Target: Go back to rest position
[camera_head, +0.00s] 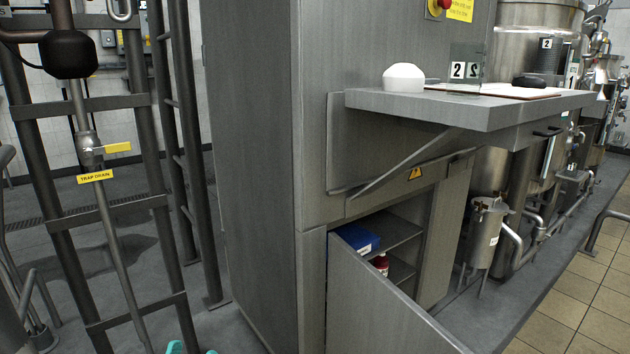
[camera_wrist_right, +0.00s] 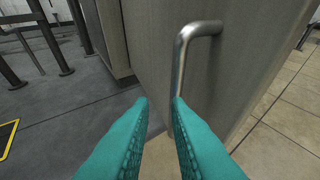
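The cabinet door (camera_head: 385,300) stands swung out below the shelf in the head view. In the right wrist view, its grey face (camera_wrist_right: 245,70) carries a bent metal bar handle (camera_wrist_right: 182,65). My right gripper (camera_wrist_right: 160,102) has its two teal fingers apart. The handle's bar runs down close by the right-hand fingertip, which hides part of it; I cannot tell if they touch. Two teal fingertips, seemingly of my left gripper (camera_head: 192,350), show apart at the bottom edge of the head view, left of the door. The rest of that gripper is out of frame.
A fixed shelf (camera_head: 470,108) juts from the grey cabinet (camera_head: 255,150), bearing a white bowl-like object (camera_head: 404,77). Inside the open compartment are a blue box (camera_head: 355,238) and a red bottle (camera_head: 381,264). A ladder-like frame (camera_head: 100,103) stands left. Steel vessels stand right.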

